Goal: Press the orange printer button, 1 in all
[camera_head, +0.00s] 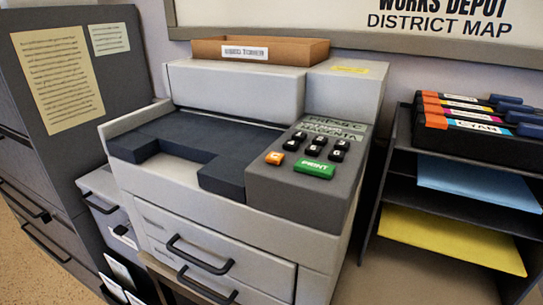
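A large grey printer (215,218) stands in the middle of the view. Its raised control panel (263,182) is on the right of its top. The small orange button (274,158) is at the left of the panel, marked with a character too small to read surely. It sits left of a wider green button (314,169) labelled PRINT. Several black buttons (316,150) lie behind them, below a display (333,129) whose text includes MAGENTA. Neither of my grippers is in the view, and nothing covers the orange button.
A brown tray (318,50) with a label sits on top of the printer. On the right, a dark shelf (399,150) holds toner cartridges (480,120), blue paper (480,183) and yellow paper (450,240). A dark cabinet (130,70) with posted notes stands left. The space above the panel is clear.

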